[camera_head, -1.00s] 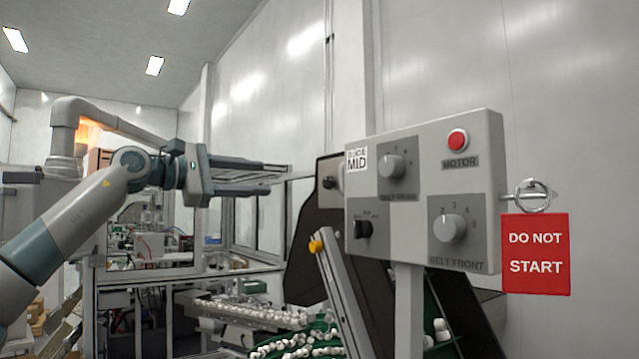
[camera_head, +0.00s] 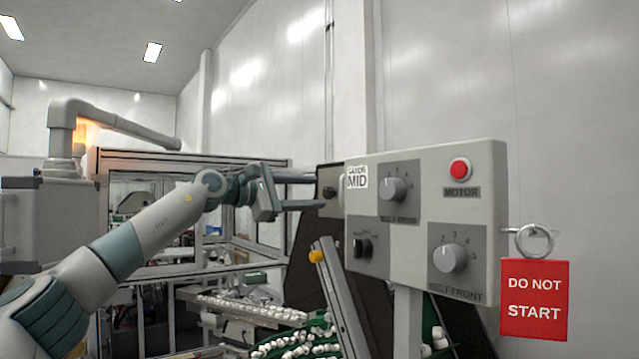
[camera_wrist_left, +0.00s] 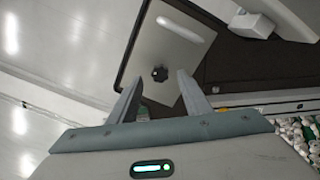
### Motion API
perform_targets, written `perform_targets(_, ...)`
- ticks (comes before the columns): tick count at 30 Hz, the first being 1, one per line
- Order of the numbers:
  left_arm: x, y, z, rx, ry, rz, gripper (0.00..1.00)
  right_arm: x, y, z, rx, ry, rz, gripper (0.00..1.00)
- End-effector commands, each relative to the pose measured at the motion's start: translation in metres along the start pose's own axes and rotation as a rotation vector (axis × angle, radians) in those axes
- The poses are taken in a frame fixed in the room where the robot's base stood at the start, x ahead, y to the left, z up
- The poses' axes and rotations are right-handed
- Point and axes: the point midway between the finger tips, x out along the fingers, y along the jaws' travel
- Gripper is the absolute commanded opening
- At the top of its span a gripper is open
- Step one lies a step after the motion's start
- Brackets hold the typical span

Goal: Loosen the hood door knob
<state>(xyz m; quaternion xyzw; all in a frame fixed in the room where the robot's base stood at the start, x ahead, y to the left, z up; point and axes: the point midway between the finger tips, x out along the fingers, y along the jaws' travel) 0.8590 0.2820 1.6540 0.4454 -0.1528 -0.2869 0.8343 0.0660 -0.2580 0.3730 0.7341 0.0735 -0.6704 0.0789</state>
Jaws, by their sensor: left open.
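The hood door knob is a small black lobed knob (camera_wrist_left: 160,73) on a grey metal door plate (camera_wrist_left: 172,45) in the left wrist view. In the head view the dark knob (camera_head: 329,192) shows small, just left of the control panel. My left gripper (camera_head: 318,191) reaches toward it from the left. Its two fingers (camera_wrist_left: 158,88) are open and empty, and in the wrist view the knob appears between and just beyond their tips. Whether a finger touches it I cannot tell. My right gripper is not in view.
A grey control panel (camera_head: 405,265) with knobs and a red motor button (camera_head: 459,169) stands close on the right. A red "DO NOT START" tag (camera_head: 534,298) hangs from its side. A yellow-ended rail (camera_head: 335,285) and white caps on a green belt (camera_head: 300,340) are below.

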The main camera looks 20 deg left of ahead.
Motion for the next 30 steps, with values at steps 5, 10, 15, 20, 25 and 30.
perform_targets(5,0.022,0.002,0.002,-0.002,-0.001,-0.002,0.44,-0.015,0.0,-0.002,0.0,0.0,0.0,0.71)
perform_targets(10,0.031,0.001,0.0,0.0,0.0,0.001,0.44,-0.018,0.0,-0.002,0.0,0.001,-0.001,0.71)
perform_targets(15,0.032,0.0,0.0,0.0,0.0,0.001,0.44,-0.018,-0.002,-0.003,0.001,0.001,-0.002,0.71)
perform_targets(20,0.032,0.0,0.0,0.0,-0.001,0.001,0.4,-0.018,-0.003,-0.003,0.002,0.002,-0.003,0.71)
perform_targets(25,0.032,0.0,0.0,0.0,-0.001,0.001,0.03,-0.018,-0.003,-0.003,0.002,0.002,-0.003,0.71)
perform_targets(30,0.032,0.0,0.0,-0.002,-0.001,0.0,0.03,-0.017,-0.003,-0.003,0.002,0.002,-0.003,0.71)
